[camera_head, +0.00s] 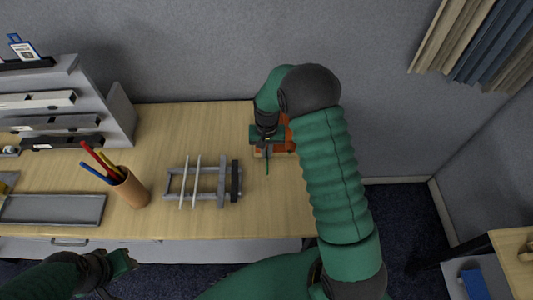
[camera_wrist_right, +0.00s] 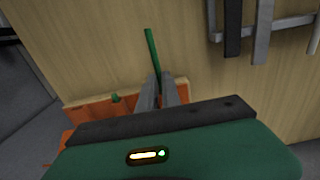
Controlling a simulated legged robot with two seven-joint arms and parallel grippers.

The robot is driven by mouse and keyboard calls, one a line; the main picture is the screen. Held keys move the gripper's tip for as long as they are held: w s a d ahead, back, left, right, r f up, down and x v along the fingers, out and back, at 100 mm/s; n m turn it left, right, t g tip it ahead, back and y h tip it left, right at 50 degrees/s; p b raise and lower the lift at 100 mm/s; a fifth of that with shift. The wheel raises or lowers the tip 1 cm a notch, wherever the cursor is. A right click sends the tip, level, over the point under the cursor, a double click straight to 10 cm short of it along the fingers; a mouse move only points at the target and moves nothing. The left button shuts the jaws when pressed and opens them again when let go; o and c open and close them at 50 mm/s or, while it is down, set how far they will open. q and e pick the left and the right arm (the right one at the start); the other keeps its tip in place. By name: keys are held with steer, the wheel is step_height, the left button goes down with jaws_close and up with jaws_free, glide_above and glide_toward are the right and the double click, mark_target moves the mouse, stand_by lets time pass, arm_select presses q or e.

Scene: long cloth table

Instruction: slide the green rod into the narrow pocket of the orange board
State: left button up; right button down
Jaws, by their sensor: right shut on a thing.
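My right gripper (camera_head: 266,150) is over the orange board (camera_head: 284,142) at the table's back right, partly covering it. In the right wrist view its fingers (camera_wrist_right: 160,88) are shut on the green rod (camera_wrist_right: 152,52), which sticks out past the fingertips. The rod also shows below the gripper in the head view (camera_head: 267,168). The orange board (camera_wrist_right: 92,108) lies beside and behind the fingers. A small green piece (camera_wrist_right: 116,98) shows at its edge. The narrow pocket cannot be made out. My left gripper (camera_head: 124,260) is low at the front left; its jaws are unclear.
A grey rack (camera_head: 221,180) with light rods and a dark bar stands left of the board. A brown cup (camera_head: 131,188) of coloured sticks, a grey tray (camera_head: 55,209) and a stepped shelf (camera_head: 88,95) are farther left. Bare wood (camera_head: 200,130) lies behind the rack.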

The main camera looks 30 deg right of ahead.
steer(key=shift+w+d, duration=0.25)
steer(key=shift+w, duration=0.2)
steer(key=c, duration=1.5)
jaws_free()
steer(key=shift+w, duration=0.1)
steer(key=shift+d+r, duration=0.1)
step_height(320, 180, up, 16)
steer(key=shift+r+b, duration=0.25)
steer(key=shift+b, duration=0.6)
